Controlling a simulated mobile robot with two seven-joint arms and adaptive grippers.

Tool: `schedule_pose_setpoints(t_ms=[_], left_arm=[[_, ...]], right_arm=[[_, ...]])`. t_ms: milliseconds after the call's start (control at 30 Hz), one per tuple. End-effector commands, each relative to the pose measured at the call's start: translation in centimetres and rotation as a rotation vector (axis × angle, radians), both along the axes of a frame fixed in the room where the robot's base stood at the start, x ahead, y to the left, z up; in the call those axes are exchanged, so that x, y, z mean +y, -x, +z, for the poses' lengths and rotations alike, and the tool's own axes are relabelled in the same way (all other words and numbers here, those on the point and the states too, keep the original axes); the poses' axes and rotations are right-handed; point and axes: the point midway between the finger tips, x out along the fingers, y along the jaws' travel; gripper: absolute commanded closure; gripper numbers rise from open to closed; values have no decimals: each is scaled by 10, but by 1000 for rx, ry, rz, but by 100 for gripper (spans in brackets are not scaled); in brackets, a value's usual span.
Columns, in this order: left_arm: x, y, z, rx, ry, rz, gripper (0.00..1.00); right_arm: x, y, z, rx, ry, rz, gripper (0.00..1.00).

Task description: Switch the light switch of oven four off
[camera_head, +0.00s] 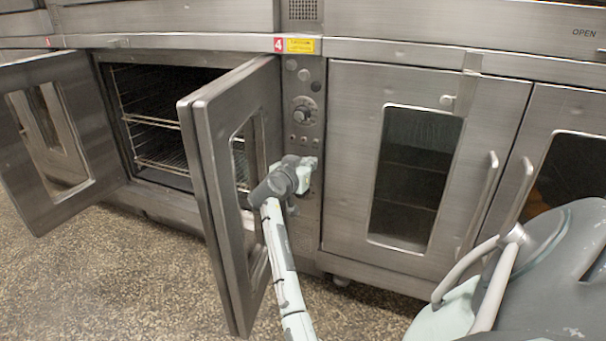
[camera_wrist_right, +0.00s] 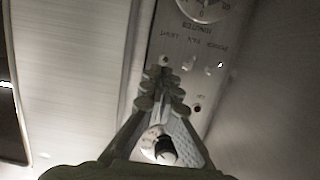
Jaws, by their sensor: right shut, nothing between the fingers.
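Oven four's control panel (camera_head: 307,80) is a narrow upright strip beside a red 4 label (camera_head: 279,45). It has a dial (camera_head: 305,110) with a row of small switches below. In the right wrist view the panel appears upside down. The light switch (camera_wrist_right: 165,60) is the leftmost of that row there, under the LIGHT lettering. Its on or off position is too small to tell. My right gripper (camera_head: 307,162) is shut and empty, low in front of the panel. Its fingertips (camera_wrist_right: 163,77) appear just below the light switch; I cannot tell whether they touch. My left gripper is out of view.
An open oven door (camera_head: 196,150) juts out just left of my right arm. Another open door (camera_head: 45,140) stands far left, with wire racks (camera_head: 160,145) inside the oven between them. A closed oven door (camera_head: 345,150) with a window is right of the panel.

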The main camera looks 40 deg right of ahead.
Motion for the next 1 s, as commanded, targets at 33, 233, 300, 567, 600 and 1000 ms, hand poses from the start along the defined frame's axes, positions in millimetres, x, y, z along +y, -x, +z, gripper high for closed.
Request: schedule_pose_setpoints(t_ms=[33,233,300,567,600,1000], left_arm=[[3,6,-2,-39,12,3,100],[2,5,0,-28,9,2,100],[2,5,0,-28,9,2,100],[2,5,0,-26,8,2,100],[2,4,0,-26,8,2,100],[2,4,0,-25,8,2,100]], right_arm=[[-2,0,-2,0,1,-1,100],[-1,0,1,1,0,0,100],[-1,0,4,-1,0,0,100],[-1,0,46,-6,-1,0,100],[-1,0,54,-7,-1,-1,100],[0,0,99,1,-1,1,100]])
